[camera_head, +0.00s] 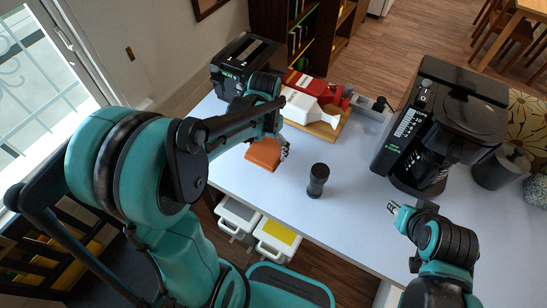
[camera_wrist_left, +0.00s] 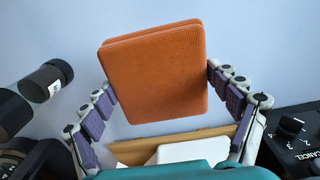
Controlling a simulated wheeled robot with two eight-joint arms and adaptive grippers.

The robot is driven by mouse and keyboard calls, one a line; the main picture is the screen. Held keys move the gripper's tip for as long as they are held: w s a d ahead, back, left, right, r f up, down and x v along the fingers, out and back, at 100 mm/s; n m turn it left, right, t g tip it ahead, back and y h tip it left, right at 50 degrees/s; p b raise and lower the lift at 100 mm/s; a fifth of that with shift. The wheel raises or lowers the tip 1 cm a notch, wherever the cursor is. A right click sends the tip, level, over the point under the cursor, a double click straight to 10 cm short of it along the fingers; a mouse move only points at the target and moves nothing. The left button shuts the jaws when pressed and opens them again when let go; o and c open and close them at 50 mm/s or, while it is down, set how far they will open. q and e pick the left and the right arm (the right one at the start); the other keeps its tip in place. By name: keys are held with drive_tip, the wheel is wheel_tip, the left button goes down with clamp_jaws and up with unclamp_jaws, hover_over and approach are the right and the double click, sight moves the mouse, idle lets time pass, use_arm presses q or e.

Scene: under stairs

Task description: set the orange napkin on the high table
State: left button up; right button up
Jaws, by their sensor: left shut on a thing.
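The orange napkin (camera_head: 263,155) is a folded square block near the left edge of the white table (camera_head: 340,222). My left gripper (camera_head: 273,143) is shut on it. In the left wrist view the napkin (camera_wrist_left: 155,72) sits between the two purple-padded fingers (camera_wrist_left: 160,85), gripped by its side edges, with the pale tabletop behind it. I cannot tell whether it touches the tabletop. My right gripper (camera_head: 393,208) is over the table's front right part, away from the napkin; its finger opening is too small to judge.
A black cylinder (camera_head: 318,180) stands right of the napkin. A wooden board (camera_head: 328,131) with white and red items and a black toaster (camera_head: 245,62) are behind. A coffee machine (camera_head: 445,125) and dark canister (camera_head: 500,168) stand right.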

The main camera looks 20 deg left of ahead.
use_arm(q)
wheel_tip(320, 180, down, 5)
drive_tip(key=shift+f+b, duration=0.15)
drive_tip(key=shift+b, duration=0.65)
drive_tip(key=shift+f, duration=0.2)
drive_tip(key=shift+f, duration=0.2)
drive_tip(key=o, duration=1.5)
drive_tip(key=shift+r, duration=0.1)
drive_tip(key=shift+c, duration=0.2)
